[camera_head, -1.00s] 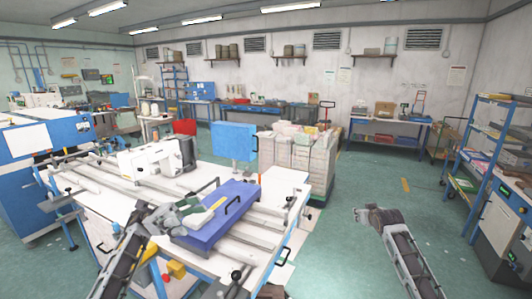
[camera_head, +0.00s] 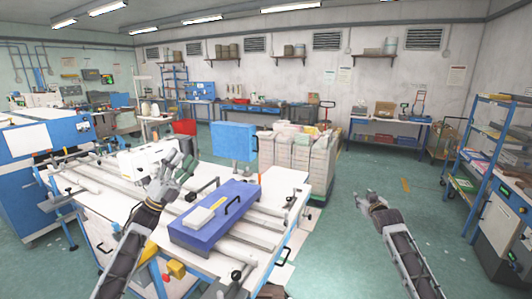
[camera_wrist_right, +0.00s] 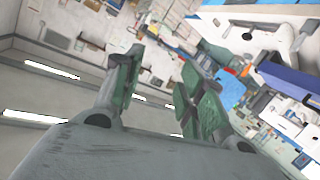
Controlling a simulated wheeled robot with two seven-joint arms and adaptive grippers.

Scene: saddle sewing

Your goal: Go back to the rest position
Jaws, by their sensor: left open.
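My left gripper (camera_head: 178,165) is raised above the white work table, in front of the white sewing machine (camera_head: 135,162). Its fingers are spread and hold nothing. My right gripper (camera_head: 362,197) is over the clear floor to the right of the table. In the right wrist view, its two green-padded fingers (camera_wrist_right: 158,75) stand apart with nothing between them. A blue block with a black handle (camera_head: 232,207) lies on the table, with a pale flat piece (camera_head: 205,214) on top. My left gripper is up and left of this block, apart from it.
The white table (camera_head: 285,182) carries rails. Behind it stand a blue panel (camera_head: 233,140) and a stack of pale boxes (camera_head: 298,155). A blue shelf rack (camera_head: 482,160) stands at the right. Green floor (camera_head: 345,250) is open between table and rack.

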